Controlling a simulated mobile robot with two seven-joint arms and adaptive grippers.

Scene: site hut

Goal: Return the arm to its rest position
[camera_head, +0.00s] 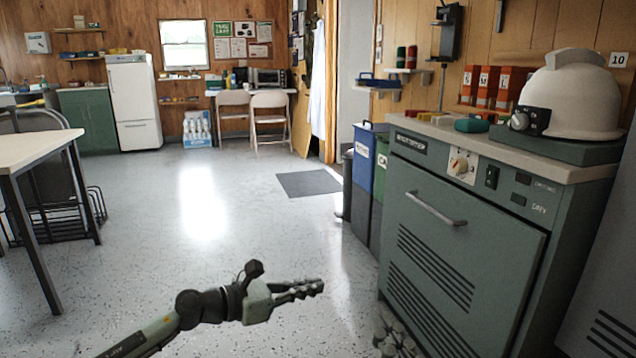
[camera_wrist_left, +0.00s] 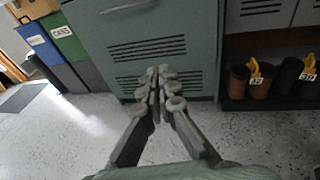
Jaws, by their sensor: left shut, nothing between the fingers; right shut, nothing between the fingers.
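My left arm comes in from the lower left of the head view. Its left gripper (camera_head: 308,288) points right over the floor, in front of the green cabinet (camera_head: 455,265). The left wrist view shows the left gripper's fingers (camera_wrist_left: 161,88) together with nothing between them, with the vented cabinet front (camera_wrist_left: 165,40) beyond. My right gripper (camera_head: 393,338) shows only partly at the bottom edge, near the cabinet's lower left corner, shut and empty.
A white helmet (camera_head: 578,97) rests on the cabinet top. Blue (camera_head: 362,158) and green bins stand left of the cabinet. A table (camera_head: 28,150) stands at the left. The grey floor (camera_head: 215,235) between is clear. Boots (camera_wrist_left: 262,80) sit on a low shelf.

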